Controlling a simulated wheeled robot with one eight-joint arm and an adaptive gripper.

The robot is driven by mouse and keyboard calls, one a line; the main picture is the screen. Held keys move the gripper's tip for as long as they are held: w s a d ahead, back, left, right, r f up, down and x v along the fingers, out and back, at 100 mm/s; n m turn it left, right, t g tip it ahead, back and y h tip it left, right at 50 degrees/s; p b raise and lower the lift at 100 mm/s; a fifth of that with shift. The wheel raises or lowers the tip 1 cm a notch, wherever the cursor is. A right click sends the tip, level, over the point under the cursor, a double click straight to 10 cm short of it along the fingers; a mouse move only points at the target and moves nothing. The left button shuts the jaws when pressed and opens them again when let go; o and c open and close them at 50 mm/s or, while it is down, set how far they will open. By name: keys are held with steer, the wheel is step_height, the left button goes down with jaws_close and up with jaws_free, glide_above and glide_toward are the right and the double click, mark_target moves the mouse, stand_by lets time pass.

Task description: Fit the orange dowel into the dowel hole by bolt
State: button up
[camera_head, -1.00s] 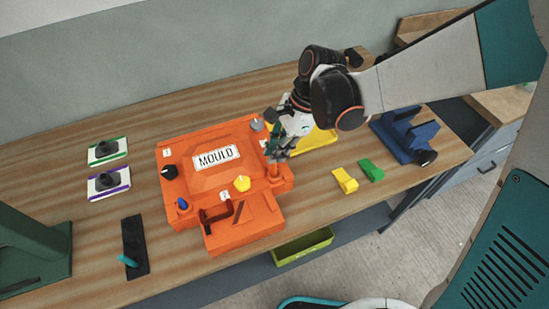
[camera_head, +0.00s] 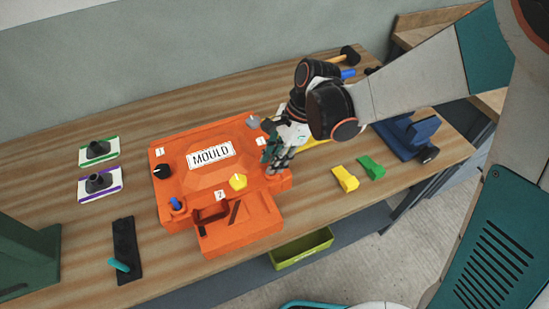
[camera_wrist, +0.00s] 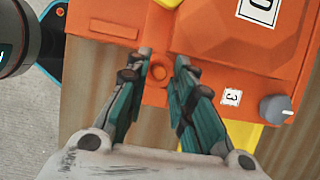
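The orange mould (camera_head: 225,150) lies on the wooden bench, with a white MOULD label on top. My gripper (camera_head: 275,170) is over its right front corner, fingers pointing down. In the wrist view the two fingers of my gripper (camera_wrist: 164,62) are spread apart. Between them is a round orange ring-shaped feature with an orange centre, which looks like the orange dowel (camera_wrist: 158,72) seen end-on. I cannot tell how deep it sits or whether the fingers touch it. In the head view my gripper hides this spot. No bolt can be told apart for certain.
The mould carries a black knob (camera_head: 162,172), a blue knob (camera_head: 177,205), a yellow knob (camera_head: 238,182) and a grey knob (camera_head: 253,122). Yellow (camera_head: 345,178) and green (camera_head: 371,167) blocks lie to the right. A blue stand (camera_head: 410,140) is behind them.

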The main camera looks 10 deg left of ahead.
stand_by(0.3)
steer(key=p+v, duration=0.3)
steer(key=v, duration=0.9)
steer(key=shift+r, duration=0.2)
